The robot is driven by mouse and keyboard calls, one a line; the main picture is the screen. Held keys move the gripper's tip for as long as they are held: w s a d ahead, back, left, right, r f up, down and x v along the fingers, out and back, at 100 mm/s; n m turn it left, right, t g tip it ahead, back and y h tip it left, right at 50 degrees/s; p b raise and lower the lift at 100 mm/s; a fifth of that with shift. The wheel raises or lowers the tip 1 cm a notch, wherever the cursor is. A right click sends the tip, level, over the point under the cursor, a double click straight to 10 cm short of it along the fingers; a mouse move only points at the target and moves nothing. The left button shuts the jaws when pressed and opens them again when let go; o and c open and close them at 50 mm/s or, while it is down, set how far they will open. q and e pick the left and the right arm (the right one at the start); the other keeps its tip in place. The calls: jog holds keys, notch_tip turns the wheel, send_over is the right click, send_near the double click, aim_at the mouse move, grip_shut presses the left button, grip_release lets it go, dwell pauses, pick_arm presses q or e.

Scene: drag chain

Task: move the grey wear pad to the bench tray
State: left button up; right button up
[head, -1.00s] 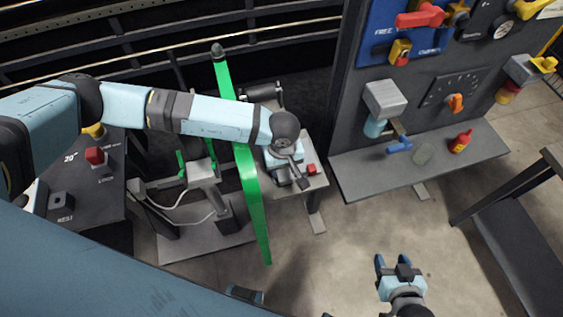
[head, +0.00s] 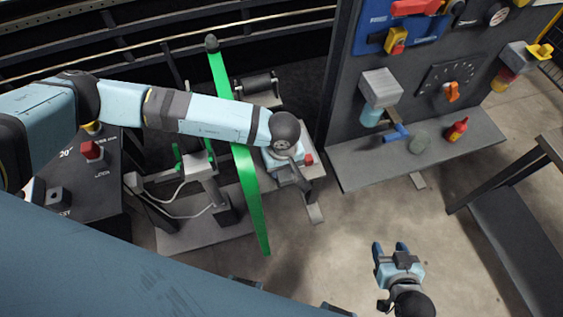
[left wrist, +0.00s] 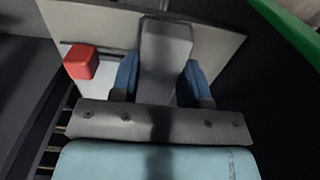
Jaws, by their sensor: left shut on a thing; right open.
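My left gripper (left wrist: 160,85) is shut on a grey block, taken to be the wear pad (left wrist: 163,55), held between its blue fingers. In the head view my left gripper (head: 292,178) is over the small grey bench at the centre; the arm and wrist mostly hide the pad there. The wrist view shows a pale surface behind the pad; I cannot tell whether they touch. I cannot clearly pick out the bench tray. My right gripper (head: 390,248) is open and empty above the floor at the lower right.
A red block (left wrist: 80,62) is beside the left gripper. A long green bar (head: 248,185) slants close by under my left arm. The floor (head: 345,230) right of the bench is clear.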

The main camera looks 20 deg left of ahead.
aim_at(289, 184)
pick_arm(q)
jog(key=shift+s+d, duration=0.75)
jog(key=shift+s, duration=0.3)
jog(key=shift+s+d, duration=0.7)
jog(key=shift+s, duration=0.35)
jog(key=shift+s+d, duration=0.15)
jog(key=shift+s, duration=0.1)
jog(key=shift+s+d+b, duration=0.25)
jog(key=shift+s+d, duration=0.45)
jog(key=shift+s, duration=0.3)
jog(key=shift+s+d+b, duration=0.25)
jog(key=shift+s+d, duration=0.4)
jog(key=shift+s, duration=0.35)
jog(key=shift+s+a, duration=0.1)
